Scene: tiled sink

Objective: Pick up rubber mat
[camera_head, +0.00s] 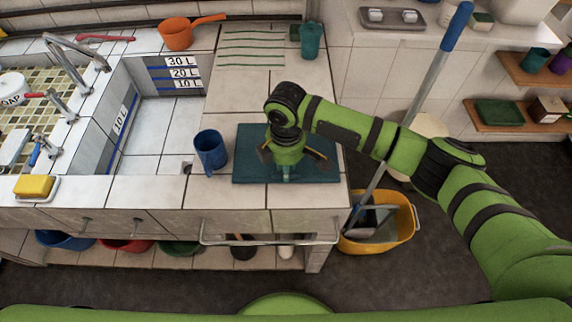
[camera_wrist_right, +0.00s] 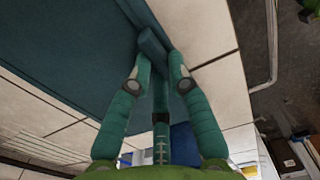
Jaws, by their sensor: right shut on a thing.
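The rubber mat (camera_head: 248,170) is a flat dark teal rectangle on the tiled counter, right of the blue cup. It fills much of the right wrist view (camera_wrist_right: 65,50). My right gripper (camera_head: 288,176) points down over the mat's middle and right part, partly hiding it. In the right wrist view, my right gripper's fingers (camera_wrist_right: 163,65) are shut around a raised teal strip at the mat's edge. The mat still appears to lie on the counter. My left gripper is not in view.
A blue cup (camera_head: 209,152) stands close to the mat's left side, by the sink basin (camera_head: 145,130). A yellow bucket (camera_head: 385,225) with a blue-handled mop (camera_head: 425,85) stands right of the counter. A teal container (camera_head: 310,40) stands behind.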

